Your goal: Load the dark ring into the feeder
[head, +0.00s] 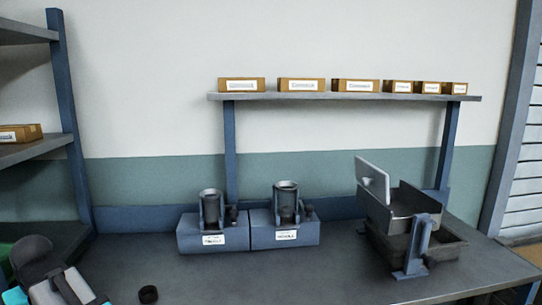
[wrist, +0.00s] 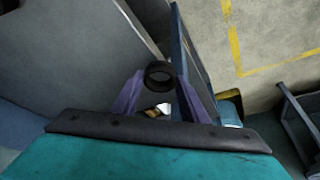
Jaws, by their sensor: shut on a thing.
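My gripper (wrist: 159,82) is in the wrist view, with two purple fingers shut on a dark ring (wrist: 161,88). The ring sits between the fingertips, its hole facing the camera. My gripper's fingers are not clear there. Two blue-grey machines with dark upright cylinders, one on the left (head: 200,236) and one on the right (head: 284,234), stand on the bench. Their labels are too blurred to read, so I cannot tell which thing is the feeder.
A metal tray unit (head: 415,225) with a raised light plate stands at the right of the bench (head: 330,285). A shelf (head: 350,97) behind holds several cardboard boxes. A rack (head: 68,110) stands at left. The front middle of the bench is clear.

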